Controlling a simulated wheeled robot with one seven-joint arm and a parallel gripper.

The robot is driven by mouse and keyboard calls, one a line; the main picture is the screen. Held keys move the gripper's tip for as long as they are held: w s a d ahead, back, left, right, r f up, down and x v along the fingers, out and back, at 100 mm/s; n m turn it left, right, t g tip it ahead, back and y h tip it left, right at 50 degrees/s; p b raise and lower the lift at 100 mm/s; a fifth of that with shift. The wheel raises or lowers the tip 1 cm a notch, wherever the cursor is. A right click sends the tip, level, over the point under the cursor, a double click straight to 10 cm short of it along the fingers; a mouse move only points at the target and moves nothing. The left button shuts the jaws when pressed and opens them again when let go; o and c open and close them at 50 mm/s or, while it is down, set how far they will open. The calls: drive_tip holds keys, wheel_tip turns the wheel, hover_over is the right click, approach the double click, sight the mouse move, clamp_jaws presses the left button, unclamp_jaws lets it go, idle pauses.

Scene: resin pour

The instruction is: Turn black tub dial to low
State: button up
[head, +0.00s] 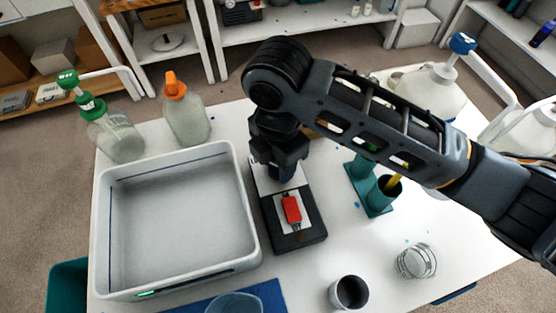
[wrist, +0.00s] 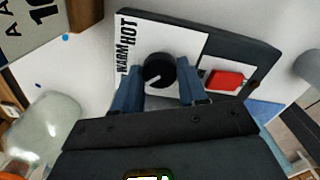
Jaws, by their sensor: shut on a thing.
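The dial (wrist: 158,69) is a round black knob on the white face of a black control box (head: 298,238). The words WARM and HOT are printed beside it in the wrist view; I cannot see a low mark or read a pointer on the knob. My gripper (wrist: 160,80) is shut on the dial, one blue-grey finger on each side. In the head view my gripper (head: 276,174) points down at the far end of the box and hides the dial. A red switch (head: 291,209) sits on the near part of the box, also seen in the wrist view (wrist: 226,80).
A large white tub (head: 104,235) stands close left of the box. Behind are a green-pump bottle (head: 115,138) and an orange-capped bottle (head: 186,118). A teal holder (head: 374,205) stands right, under my arm. A dark cup (head: 349,292) and a clear cup (head: 416,262) stand in front.

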drive_tip(key=shift+n, duration=0.6)
drive_tip(key=o, duration=1)
drive_tip(key=shift+o, duration=0.2)
drive_tip(key=shift+r, duration=3.95)
